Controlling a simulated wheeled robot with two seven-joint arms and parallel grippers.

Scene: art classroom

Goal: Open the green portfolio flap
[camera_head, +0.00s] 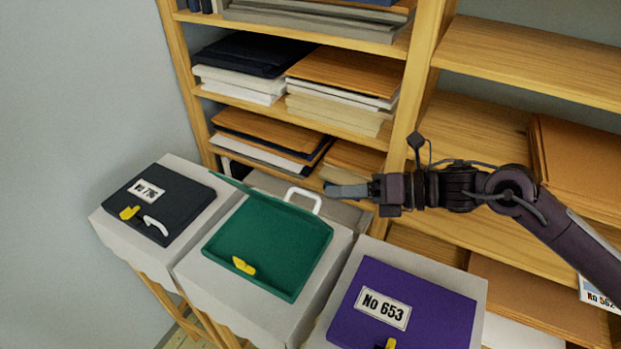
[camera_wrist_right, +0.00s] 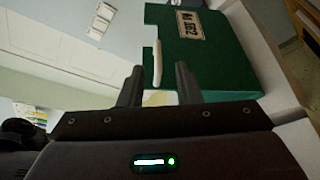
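The green portfolio (camera_head: 265,245) lies on the middle grey stand, with its shallow green inside showing and a yellow catch (camera_head: 243,265) at its front. Its flap (camera_wrist_right: 200,65) is raised at the far side, seen almost edge-on in the head view; its exact angle is unclear. The wrist view shows its labelled outer face. The white handle (camera_head: 303,198) sticks up behind the portfolio. My right gripper (camera_head: 330,190) is just right of the handle. Its fingers are apart, and the handle (camera_wrist_right: 157,62) appears between and beyond them, with no clear contact. My left gripper is out of view.
A black portfolio (camera_head: 180,190) lies on the left stand and a purple portfolio (camera_head: 430,305) on the right one, both closed. Wooden shelves (camera_head: 480,65) with stacked folders and boards stand close behind. A bare wall (camera_head: 80,90) is at the left.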

